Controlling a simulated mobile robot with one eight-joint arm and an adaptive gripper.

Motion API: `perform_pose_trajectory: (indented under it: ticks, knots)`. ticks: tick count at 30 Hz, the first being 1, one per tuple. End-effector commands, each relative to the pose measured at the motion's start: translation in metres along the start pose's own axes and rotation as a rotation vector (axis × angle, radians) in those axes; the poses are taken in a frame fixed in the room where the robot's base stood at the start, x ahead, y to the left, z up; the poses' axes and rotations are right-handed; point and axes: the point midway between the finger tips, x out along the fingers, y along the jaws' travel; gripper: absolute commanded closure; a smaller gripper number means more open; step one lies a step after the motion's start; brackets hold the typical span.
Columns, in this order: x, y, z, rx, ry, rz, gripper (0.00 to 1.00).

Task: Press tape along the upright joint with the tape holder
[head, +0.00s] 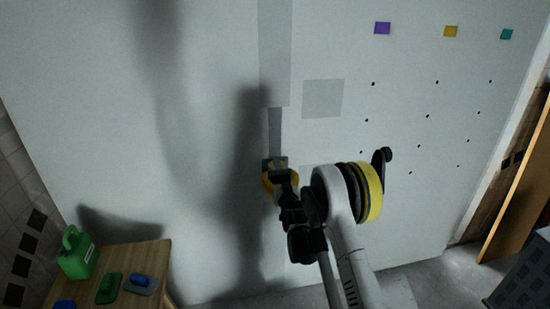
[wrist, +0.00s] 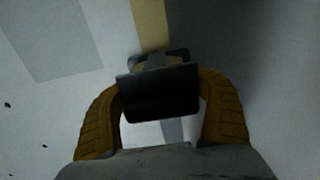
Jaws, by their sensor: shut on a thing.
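My gripper (wrist: 162,112) has orange fingers on both sides of a dark block, the tape holder (wrist: 158,92), and is shut on it. In the head view the holder (head: 275,163) is up against the pale wall, over the line of the upright joint (head: 274,130). The joint shows above it as a narrow grey strip, with a wider pale grey strip higher up. In the wrist view a yellowish strip (wrist: 150,22), seemingly tape, runs from the holder to the top edge. A grey strip (wrist: 172,130) shows between the fingers. My arm hides the wall below the holder.
A wooden table (head: 150,258) at the lower left bears a green jug (head: 77,253) and several small coloured tools. Grey patch (head: 322,98), dark dots and coloured squares mark the wall right of the joint. A wooden board (head: 520,205) and dark crate (head: 525,275) stand far right.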

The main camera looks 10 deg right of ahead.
Motion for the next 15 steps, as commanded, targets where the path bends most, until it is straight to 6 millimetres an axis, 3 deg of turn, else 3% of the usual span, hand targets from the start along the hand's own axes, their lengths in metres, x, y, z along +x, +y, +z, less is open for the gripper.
perform_pose_trajectory:
  ticks: [3,11,15]
  knots:
    - [0.001,0.000,-0.019,0.000,0.001,0.000,0.71]
    - [0.001,0.000,-0.031,0.000,0.001,0.000,0.72]
    - [0.001,0.000,-0.048,0.000,0.001,0.000,0.72]
